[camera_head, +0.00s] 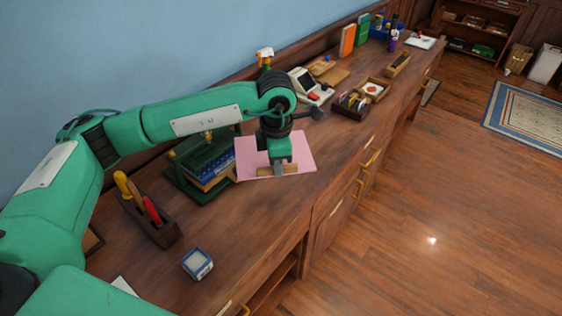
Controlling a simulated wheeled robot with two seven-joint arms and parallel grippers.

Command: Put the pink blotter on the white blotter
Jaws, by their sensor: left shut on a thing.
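The pink blotter (301,153) is a flat pink sheet on the long wooden counter, beside the green book rack. My left gripper (278,169) is over its front part, pointing down. Its fingers are shut on a short tan wooden bar (263,171) at the blotter's near edge. I cannot tell whether the bar is fixed to the blotter or separate, or whether it touches the sheet. A white sheet (425,43), perhaps the white blotter, lies at the counter's far end with small items on it. Another white corner (122,285) shows at the near end, mostly hidden by my arm. My right gripper is not in view.
The book rack (205,165) and a tool box (150,220) stand left of the blotter. A small white-topped box (197,263) is nearer. A card terminal (308,86), wooden trays (361,98) and upright books stand beyond. Bare counter lies in front of the blotter.

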